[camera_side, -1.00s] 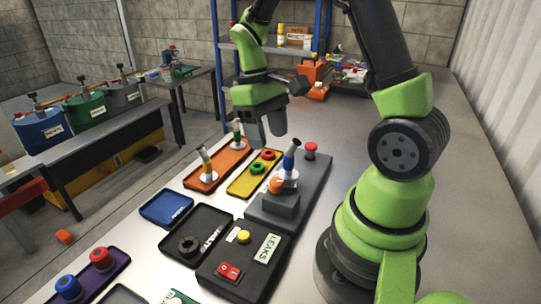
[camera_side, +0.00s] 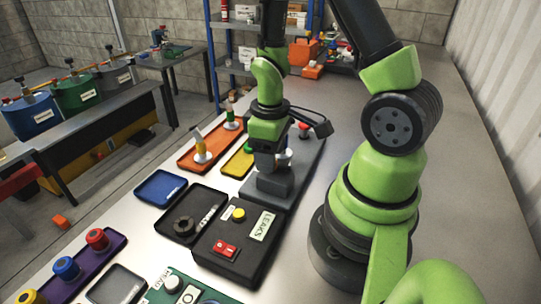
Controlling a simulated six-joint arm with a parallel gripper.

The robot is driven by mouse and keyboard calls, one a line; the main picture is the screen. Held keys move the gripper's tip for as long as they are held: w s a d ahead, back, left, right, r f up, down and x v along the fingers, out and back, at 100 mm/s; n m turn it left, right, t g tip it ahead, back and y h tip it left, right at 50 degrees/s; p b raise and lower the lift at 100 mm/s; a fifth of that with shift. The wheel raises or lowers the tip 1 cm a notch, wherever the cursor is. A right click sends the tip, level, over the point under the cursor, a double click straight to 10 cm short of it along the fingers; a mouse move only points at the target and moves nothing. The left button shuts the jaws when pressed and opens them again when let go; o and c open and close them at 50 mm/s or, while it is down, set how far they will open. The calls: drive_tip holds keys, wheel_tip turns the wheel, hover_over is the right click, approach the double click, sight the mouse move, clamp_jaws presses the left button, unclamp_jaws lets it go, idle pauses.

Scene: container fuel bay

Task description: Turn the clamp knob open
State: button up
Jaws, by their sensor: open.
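The grey clamp fixture (camera_side: 302,160) stands on the table right of the yellow tray. Its front block (camera_side: 268,187) shows below my gripper. My gripper (camera_side: 265,168) points down at the fixture, its fingers just above or beside the front block. The jaws are open, but the gap between them is hard to see from here. The orange clamp knob is hidden behind my gripper. A pale part of the piece standing in the fixture shows just right of the fingers. I cannot tell whether the fingers touch the knob. A red button (camera_side: 304,127) sits at the fixture's far end.
Close to my gripper are the yellow tray (camera_side: 233,168) and the orange tray (camera_side: 187,160) with upright nozzles. In front are a black LEAKS box (camera_side: 225,268), a black tray and a blue tray (camera_side: 160,187).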

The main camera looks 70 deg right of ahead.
drive_tip(key=shift+f, duration=0.55)
drive_tip(key=c, duration=0.9)
drive_tip(key=shift+m, duration=2.3)
drive_tip(key=o, duration=0.9)
drive_tip(key=shift+r, duration=0.1)
wheel_tip(320, 180, up, 10)
